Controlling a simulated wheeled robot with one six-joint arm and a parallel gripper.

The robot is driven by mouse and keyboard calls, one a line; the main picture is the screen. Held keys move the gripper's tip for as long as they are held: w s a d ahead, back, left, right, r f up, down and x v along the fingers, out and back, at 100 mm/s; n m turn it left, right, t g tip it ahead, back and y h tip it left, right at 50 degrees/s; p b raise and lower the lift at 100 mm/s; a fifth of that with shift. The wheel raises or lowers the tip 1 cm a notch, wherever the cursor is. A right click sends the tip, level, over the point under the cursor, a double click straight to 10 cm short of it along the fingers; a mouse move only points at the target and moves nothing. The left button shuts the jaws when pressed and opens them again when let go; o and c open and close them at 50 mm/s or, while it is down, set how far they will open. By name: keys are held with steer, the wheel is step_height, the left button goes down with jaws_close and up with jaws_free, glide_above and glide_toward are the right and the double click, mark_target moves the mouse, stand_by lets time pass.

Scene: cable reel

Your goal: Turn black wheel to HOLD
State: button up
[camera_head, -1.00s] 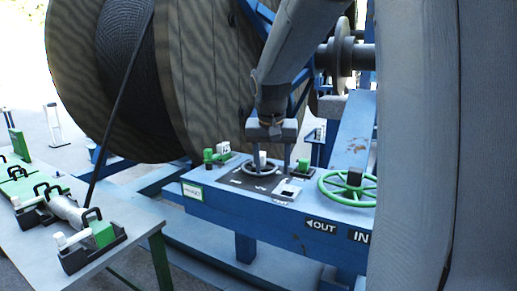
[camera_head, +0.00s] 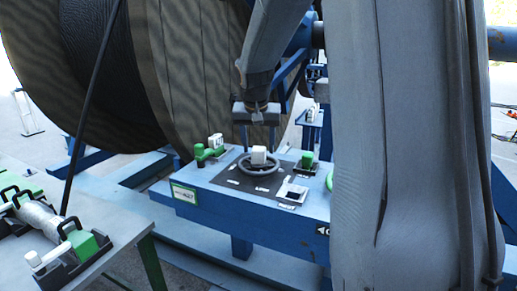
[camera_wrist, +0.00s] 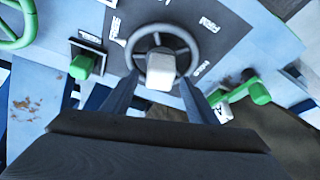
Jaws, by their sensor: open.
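The black wheel (camera_head: 261,173), a dark grey ring with a white block (camera_head: 259,155) on it, sits on a dark plate (camera_head: 228,180) on the blue control bench. My gripper (camera_head: 258,140) is open and appears just behind and above the wheel in the head view. In the wrist view the wheel (camera_wrist: 131,52) lies beyond my spread fingers (camera_wrist: 160,95), with the white block (camera_wrist: 161,72) between and slightly past the tips. I see no contact.
Green-handled controls stand left (camera_head: 208,150) and right (camera_head: 307,160) of the wheel. A green handwheel (camera_wrist: 15,22) shows in the wrist view. The cable reel (camera_head: 200,75) rises behind the bench. A side table (camera_head: 110,240) with clamps stands at left.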

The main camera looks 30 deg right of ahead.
mark_target(259, 148)
steer(key=shift+p+x, duration=0.3)
steer(key=shift+x, duration=1.2)
steer(key=shift+s, duration=0.1)
steer(key=shift+c, duration=0.3)
jaws_close()
